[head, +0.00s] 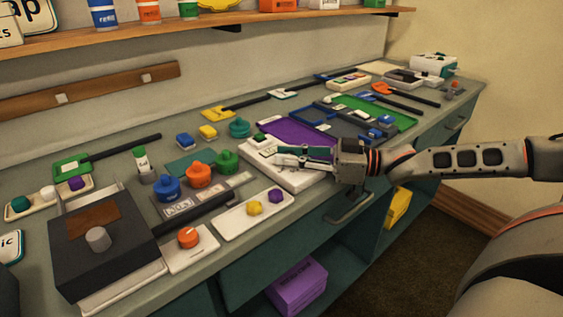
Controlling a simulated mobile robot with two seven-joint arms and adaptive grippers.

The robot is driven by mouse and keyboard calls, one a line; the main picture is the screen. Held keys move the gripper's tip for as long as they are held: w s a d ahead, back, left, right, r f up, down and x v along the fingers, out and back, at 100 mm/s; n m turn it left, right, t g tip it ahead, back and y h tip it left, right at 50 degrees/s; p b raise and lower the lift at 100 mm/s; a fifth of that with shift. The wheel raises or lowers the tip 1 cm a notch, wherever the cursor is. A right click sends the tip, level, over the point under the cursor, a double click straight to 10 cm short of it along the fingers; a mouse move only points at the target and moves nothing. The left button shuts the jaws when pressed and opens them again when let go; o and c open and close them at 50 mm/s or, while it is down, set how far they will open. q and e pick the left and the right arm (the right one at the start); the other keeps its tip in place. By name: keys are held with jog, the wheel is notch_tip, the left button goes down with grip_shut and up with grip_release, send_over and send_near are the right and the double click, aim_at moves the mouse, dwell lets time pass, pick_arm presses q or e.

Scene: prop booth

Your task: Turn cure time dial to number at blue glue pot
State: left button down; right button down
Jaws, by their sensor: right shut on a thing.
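The blue glue pot (170,188) stands on the bench, left of an orange pot (198,176) and a green pot (226,161). Small cards lie in front of the pots; the blue pot's card (177,206) has dark markings too small to read. My right gripper (284,155) reaches in from the right, low over a white panel (300,182). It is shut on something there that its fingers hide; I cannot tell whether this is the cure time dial. An orange dial (188,237) sits on a separate small white plate, apart from the gripper. My left gripper is not in view.
A dark box (105,245) with a grey knob stands front left. A white tray (235,217) with yellow and purple pieces lies before the pots. Purple and green mats (390,112) with tools lie farther right. A shelf runs above the bench.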

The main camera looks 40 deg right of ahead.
jog(key=shift+r, duration=0.15)
dwell(0.4)
jog(key=c, duration=1.8)
grip_release()
jog(key=shift+s+d, duration=0.15)
jog(key=v, duration=1.1)
jog(key=shift+s+d, duration=0.1)
jog(key=shift+d, duration=0.15)
